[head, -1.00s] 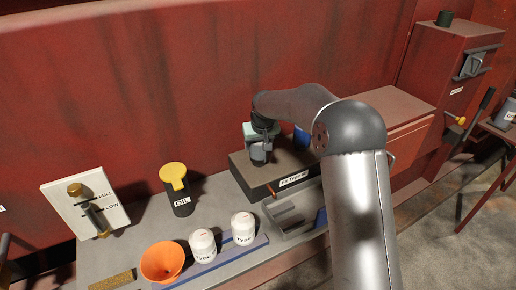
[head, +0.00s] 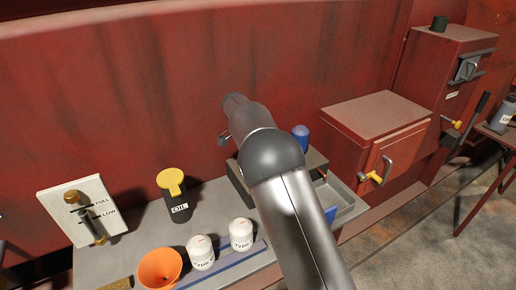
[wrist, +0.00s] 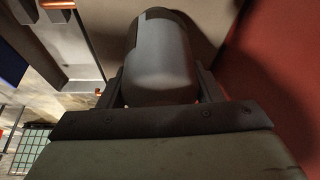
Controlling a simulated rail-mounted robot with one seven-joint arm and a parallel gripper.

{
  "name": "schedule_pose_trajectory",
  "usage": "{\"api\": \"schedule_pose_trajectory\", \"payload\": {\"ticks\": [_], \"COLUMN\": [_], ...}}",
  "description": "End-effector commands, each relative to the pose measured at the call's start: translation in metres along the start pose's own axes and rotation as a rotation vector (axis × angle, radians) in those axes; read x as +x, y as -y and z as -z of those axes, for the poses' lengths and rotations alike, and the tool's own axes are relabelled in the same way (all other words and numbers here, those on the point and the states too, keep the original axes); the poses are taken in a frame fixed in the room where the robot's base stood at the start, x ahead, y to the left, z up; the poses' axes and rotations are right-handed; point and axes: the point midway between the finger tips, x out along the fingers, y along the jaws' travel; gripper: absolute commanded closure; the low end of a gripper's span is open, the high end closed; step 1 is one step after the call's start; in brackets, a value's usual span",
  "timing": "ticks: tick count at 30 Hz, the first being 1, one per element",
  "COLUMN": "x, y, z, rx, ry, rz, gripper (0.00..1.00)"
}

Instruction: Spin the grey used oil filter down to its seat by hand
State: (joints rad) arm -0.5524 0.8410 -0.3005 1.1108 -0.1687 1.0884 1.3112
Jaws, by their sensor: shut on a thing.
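The grey used oil filter (wrist: 160,60) fills the middle of the wrist view, its rounded end toward the camera and a dark band at its far end. My gripper (wrist: 159,84) is shut on it, with one finger on each side. The far end lies against or close to the brown top of the filter block; whether it is seated cannot be told. In the head view my arm hides the gripper and the grey filter. The block (head: 317,160) shows only in part behind the arm.
A blue filter (head: 300,138) stands at the block's back right. A grey tray (head: 346,203) is in front. The red wall is close behind.

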Motion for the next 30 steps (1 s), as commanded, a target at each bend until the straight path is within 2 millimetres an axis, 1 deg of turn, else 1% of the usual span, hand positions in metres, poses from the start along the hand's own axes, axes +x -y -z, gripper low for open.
{"api": "schedule_pose_trajectory", "payload": {"ticks": [4, 5, 6, 7, 8, 16, 20, 23, 30], "x": [0.001, 0.001, 0.001, 0.001, 0.001, 0.0, -0.009, -0.025, -0.083], "y": [0.0, 0.0, 0.0, 0.0, 0.0, 0.0, 0.001, 0.001, 0.001], "z": [-0.001, -0.001, -0.001, -0.001, -0.001, 0.0, 0.0, -0.001, -0.001], "rx": [-0.001, -0.001, -0.002, -0.002, -0.002, -0.002, -0.002, -0.002, -0.001], "ry": [0.003, 0.003, 0.003, 0.003, 0.003, 0.001, 0.0, 0.0, 0.0], "rz": [-0.002, -0.001, -0.001, -0.001, -0.001, 0.001, 0.004, 0.005, 0.006], "gripper": [0.73, 0.38, 0.27, 0.19, 0.16, 0.16, 0.16, 0.16, 0.16]}}
